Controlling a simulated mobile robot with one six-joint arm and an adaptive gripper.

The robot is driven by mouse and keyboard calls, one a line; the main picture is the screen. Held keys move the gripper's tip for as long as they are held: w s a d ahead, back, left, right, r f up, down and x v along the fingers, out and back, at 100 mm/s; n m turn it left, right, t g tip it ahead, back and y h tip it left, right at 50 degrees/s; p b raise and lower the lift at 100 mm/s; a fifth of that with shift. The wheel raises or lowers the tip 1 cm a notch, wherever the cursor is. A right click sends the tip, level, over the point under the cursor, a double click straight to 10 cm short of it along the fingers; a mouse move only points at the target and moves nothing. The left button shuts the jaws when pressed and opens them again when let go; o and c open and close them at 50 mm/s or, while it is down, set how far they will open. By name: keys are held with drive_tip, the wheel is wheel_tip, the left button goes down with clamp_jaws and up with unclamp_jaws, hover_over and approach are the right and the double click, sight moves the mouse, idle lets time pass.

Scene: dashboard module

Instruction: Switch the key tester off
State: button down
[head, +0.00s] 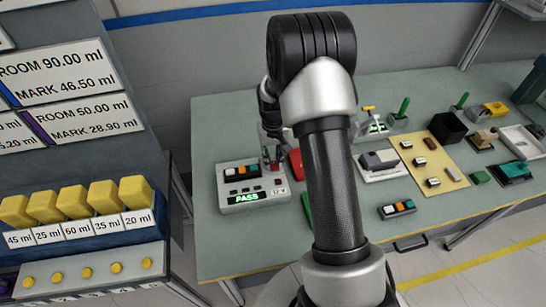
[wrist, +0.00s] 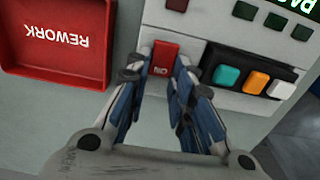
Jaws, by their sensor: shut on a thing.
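The key tester (head: 281,190) is a pale box at the left of the bench, with a green PASS display (head: 246,197). Its red switch, marked ON, shows in the wrist view (wrist: 165,55). My gripper (wrist: 157,74) has one finger on each side of the switch and is shut on it. In the head view my gripper (head: 272,158) is at the tester's back right, small and partly hidden by my arm. A dark module with teal, orange and white buttons sits in the tester (wrist: 256,82).
A red REWORK tray (wrist: 65,75) lies beside the tester. Another button module (head: 396,209) lies on the bench to the right. A yellow board with small parts (head: 437,150) is further right. A rack with yellow bins (head: 75,200) stands at the left.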

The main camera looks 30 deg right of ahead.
drive_tip(key=t+b, duration=0.2)
drive_tip(key=b, duration=0.1)
drive_tip(key=shift+s+a+f+h+b, duration=0.1)
drive_tip(key=shift+s+h+b, duration=0.2)
drive_tip(key=shift+h, duration=0.1)
drive_tip(key=shift+s+r+t+b, duration=0.1)
drive_tip(key=shift+r+t+b, duration=0.1)
drive_tip(key=shift+t+b, duration=0.3)
drive_tip(key=c, duration=1.4)
unclamp_jaws()
drive_tip(key=v, duration=1.2)
drive_tip(key=shift+s+a, duration=0.1)
drive_tip(key=shift+s, duration=0.05)
